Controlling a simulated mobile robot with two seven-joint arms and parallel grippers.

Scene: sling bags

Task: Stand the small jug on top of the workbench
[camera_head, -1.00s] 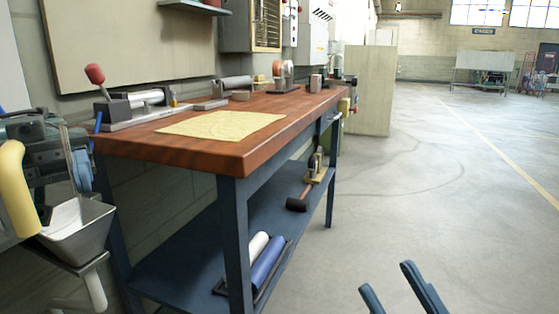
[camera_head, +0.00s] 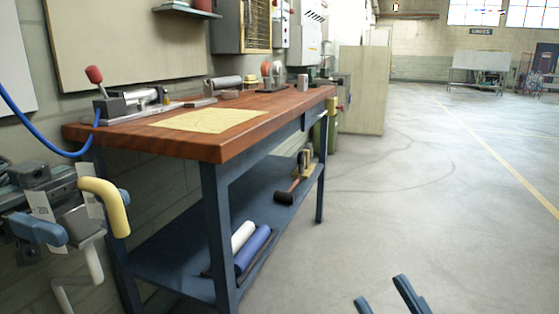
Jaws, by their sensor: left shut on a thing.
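My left gripper (camera_head: 40,231), with blue fingers, is at the lower left, in front of and left of the workbench's near end. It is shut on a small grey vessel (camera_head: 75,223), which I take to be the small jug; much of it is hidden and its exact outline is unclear. A yellow bent bar (camera_head: 106,204) shows just right of it. The workbench (camera_head: 239,146) has a brown wooden top and blue legs. The held thing is lower than the top and apart from it. My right gripper (camera_head: 381,291) is at the bottom edge, its fingers apart and empty.
A pale yellow sheet (camera_head: 207,119) lies on the near part of the top. A red-knobbed tool (camera_head: 130,103) and other tools stand along its back. Rollers (camera_head: 252,248) and a mallet (camera_head: 287,196) lie on the lower shelf. A blue cable (camera_head: 42,146) hangs at left. Floor at right is clear.

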